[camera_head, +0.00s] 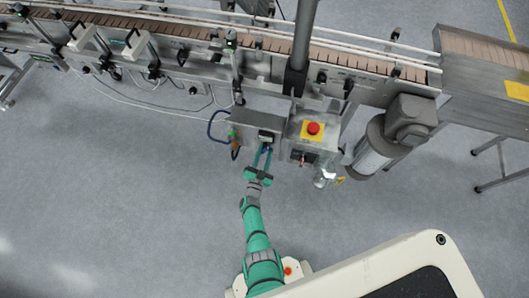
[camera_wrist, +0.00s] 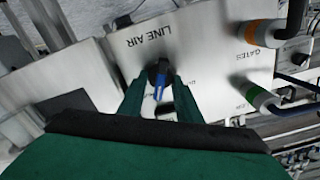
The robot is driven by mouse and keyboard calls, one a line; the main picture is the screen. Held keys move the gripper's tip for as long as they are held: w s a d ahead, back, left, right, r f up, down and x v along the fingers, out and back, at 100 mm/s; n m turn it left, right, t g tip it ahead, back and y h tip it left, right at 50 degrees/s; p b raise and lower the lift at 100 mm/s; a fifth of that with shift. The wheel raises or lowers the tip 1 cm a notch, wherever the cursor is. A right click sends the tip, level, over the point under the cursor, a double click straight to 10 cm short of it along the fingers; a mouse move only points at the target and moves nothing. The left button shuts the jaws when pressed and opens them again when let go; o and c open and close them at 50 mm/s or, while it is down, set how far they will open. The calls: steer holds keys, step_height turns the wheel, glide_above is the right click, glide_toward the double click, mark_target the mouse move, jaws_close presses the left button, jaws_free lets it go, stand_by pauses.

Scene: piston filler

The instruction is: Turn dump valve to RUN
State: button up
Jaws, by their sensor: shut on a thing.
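A small valve handle (camera_wrist: 159,82), dark with a blue lever, sits on a pale metal panel (camera_wrist: 205,45) in the wrist view, under the upside-down "LINE AIR" lettering. My gripper (camera_wrist: 160,92) has its two green fingers on either side of the handle and is shut on it. In the head view my gripper (camera_head: 263,153) reaches the front of the grey box (camera_head: 253,122) below the conveyor; the handle is mostly hidden by the fingers there. Smaller lettering beside the handle is partly covered, so I cannot read the valve's position.
A red emergency button on a yellow plate (camera_head: 313,129) is on the box just right. Orange (camera_wrist: 256,34) and green (camera_wrist: 262,98) hose fittings stick out near "GATES". A blue hose (camera_head: 214,124) loops at the left. The conveyor (camera_head: 200,45) runs behind; open floor lies left.

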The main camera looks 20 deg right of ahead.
steer(key=shift+s+f+m, duration=0.1)
steer(key=shift+m, duration=0.8)
steer(key=shift+s+f+m, duration=0.1)
steer(key=shift+m, duration=0.8)
steer(key=o, duration=1)
steer(key=shift+w, duration=0.2)
steer(key=shift+r, duration=0.1)
steer(key=v, duration=1.1)
